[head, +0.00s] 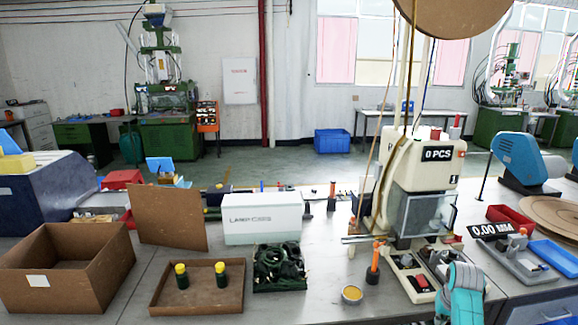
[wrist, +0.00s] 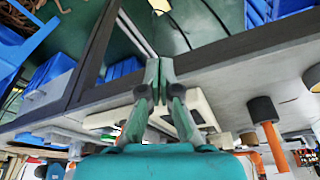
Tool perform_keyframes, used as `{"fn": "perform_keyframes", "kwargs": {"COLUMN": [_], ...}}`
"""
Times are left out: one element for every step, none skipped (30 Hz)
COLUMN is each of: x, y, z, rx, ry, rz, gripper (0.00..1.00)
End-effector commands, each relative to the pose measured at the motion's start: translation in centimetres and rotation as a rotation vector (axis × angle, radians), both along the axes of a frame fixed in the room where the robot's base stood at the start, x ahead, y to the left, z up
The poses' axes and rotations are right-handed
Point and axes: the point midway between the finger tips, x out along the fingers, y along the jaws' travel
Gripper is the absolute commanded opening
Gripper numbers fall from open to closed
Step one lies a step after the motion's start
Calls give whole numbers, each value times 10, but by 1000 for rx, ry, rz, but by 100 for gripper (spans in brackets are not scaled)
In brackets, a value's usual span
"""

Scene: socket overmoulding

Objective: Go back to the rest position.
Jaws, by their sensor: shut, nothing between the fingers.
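My gripper (wrist: 159,68) shows in the wrist view with its two green-grey fingers together and nothing between them. Behind the fingers lie a light panel and the grey metal edge of the table. In the head view a teal part of my arm (head: 461,292) stands at the front right of the table, over or beside the press's lower fixture; the fingertips cannot be made out there.
The white press (head: 425,165) with a "0 PCS" sign stands behind my arm. A brown tray (head: 200,302) holds two yellow-capped parts. A blue tray (head: 553,254) lies right.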

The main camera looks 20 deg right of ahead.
Motion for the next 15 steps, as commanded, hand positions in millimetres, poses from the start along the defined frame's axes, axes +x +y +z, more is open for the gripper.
{"fn": "perform_keyframes", "kwargs": {"x": [-1,-2,-3,-4,-5,-7,-9,-11,-15,-18,-21,-26,-29,-33,-39], "y": [13,21,31,40,50,62,71,80,92,101,111,123,132,141,153], "z": [-16,-25,-37,-47,-56,-68,-77,-85,-95,-102,-109,-118,-124,-130,-137], "rx": [-7,-14,-24,-32,-41,-52,-61,-69,-81,-89,-97,-108,-116,-123,-133], "ry": [-9,-17,-30,-41,-52,-69,-80,-92,-108,-121,-133,-151,-162,-176,-192], "rz": [14,22,33,43,53,65,76,85,97,107,117,130,139,149,162], "gripper": [0,0,0,0,0,0,0,0,0,0,0,0,0,0,0]}}
